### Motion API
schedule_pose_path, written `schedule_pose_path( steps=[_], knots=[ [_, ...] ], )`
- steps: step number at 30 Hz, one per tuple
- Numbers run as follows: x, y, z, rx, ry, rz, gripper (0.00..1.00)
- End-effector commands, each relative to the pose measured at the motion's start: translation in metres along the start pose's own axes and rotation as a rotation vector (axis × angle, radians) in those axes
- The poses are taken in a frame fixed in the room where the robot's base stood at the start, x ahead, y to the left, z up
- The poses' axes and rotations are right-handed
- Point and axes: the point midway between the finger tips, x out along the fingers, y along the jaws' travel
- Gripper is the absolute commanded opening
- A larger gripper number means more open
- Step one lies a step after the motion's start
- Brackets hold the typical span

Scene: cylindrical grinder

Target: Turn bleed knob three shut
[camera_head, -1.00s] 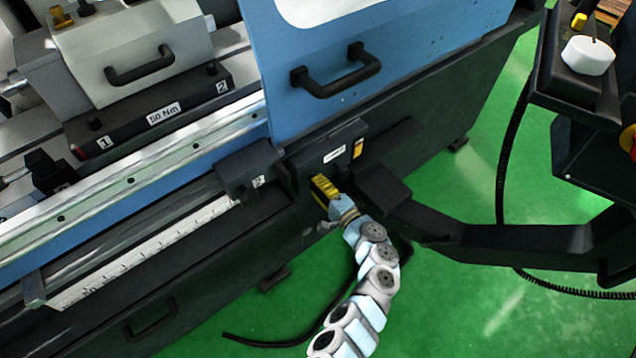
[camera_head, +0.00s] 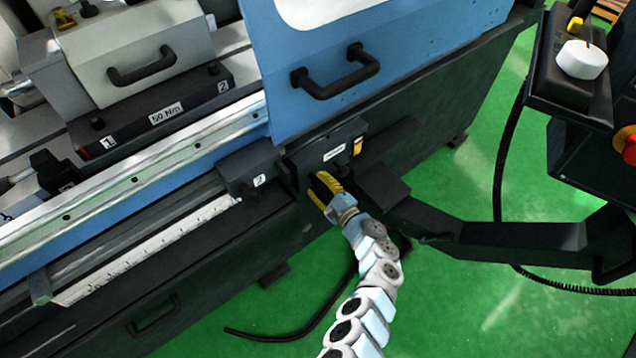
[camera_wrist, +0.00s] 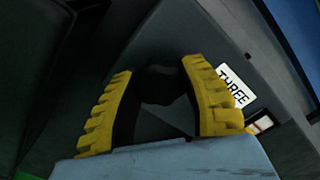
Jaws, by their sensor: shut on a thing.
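Bleed knob three (camera_wrist: 160,84) is a dark round knob in the wrist view, between the two yellow fingers of my gripper (camera_wrist: 164,92). A white label reading THREE (camera_wrist: 235,84) is on the dark housing beside it. In the head view my gripper (camera_head: 322,187) is at the front of the black box (camera_head: 337,148) below the blue door. The gripper is shut on the knob, one finger on each side. The knob itself is hidden in the head view behind the fingers, and its turn angle is too dark to read.
An orange and white marked part (camera_head: 358,147) sits at the box's right end. A black support arm (camera_head: 500,235) runs right toward a control panel. A black block numbered 2 or 3 (camera_head: 250,170) stands to the left. Green floor (camera_head: 450,310) is open in front.

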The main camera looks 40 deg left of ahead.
Motion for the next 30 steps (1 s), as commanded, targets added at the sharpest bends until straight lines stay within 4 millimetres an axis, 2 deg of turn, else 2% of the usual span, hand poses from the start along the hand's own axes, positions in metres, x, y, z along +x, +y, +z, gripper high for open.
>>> schedule_pose_path(
  steps=[10,11,12,14,24,30],
  knots=[
    [-0.0001,0.0007,-0.0002,0.004,0.001,0.001,0.07],
    [-0.0001,0.0007,-0.0002,0.004,0.0,0.001,0.46],
    [-0.0001,0.0008,-0.0002,0.004,0.0,0.001,0.58],
    [-0.0001,0.0007,-0.0001,0.003,0.0,0.0,0.73],
    [-0.0007,0.0004,0.0001,0.002,0.0,0.0,0.73],
    [-0.0092,0.0003,0.0008,0.003,-0.003,-0.004,0.73]
  ],
)
